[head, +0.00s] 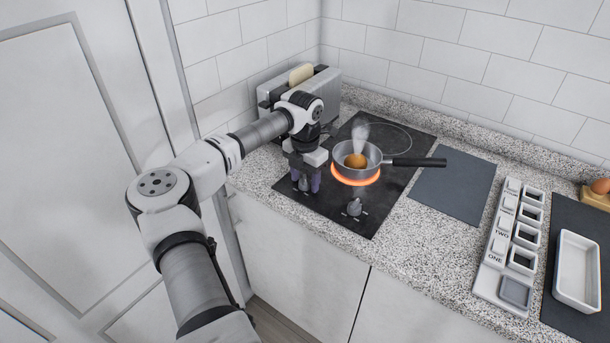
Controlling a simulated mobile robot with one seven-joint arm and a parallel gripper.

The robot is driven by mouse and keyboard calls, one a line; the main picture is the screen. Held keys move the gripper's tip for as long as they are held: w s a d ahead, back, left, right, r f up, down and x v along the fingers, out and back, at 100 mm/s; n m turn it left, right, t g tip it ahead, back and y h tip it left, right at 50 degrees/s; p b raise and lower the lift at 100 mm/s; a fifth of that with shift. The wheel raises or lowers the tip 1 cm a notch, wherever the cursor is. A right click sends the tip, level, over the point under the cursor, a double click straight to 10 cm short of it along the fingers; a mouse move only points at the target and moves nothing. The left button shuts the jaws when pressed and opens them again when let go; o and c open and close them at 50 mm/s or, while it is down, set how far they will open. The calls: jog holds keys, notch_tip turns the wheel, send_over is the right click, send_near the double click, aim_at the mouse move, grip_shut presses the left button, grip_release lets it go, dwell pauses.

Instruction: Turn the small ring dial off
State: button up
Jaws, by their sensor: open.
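The black cooktop (335,215) has two grey dials on its front part. My gripper (305,181) is open, pointing down at the left dial (304,185), which shows between its two dark purple fingers. I cannot tell whether the fingers touch it. The right dial (354,207) stands clear, to the right of my gripper. One ring (357,182) glows orange under a steel pan (372,163). Labels tying each dial to a ring are too small to read.
The pan holds a brown item, gives off steam, and its black handle (420,162) points right. A toaster (325,82) with bread stands behind my arm. A dark mat (453,180), a labelled block rack (507,240) and a white dish (577,268) lie to the right.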

jog(key=c, duration=1)
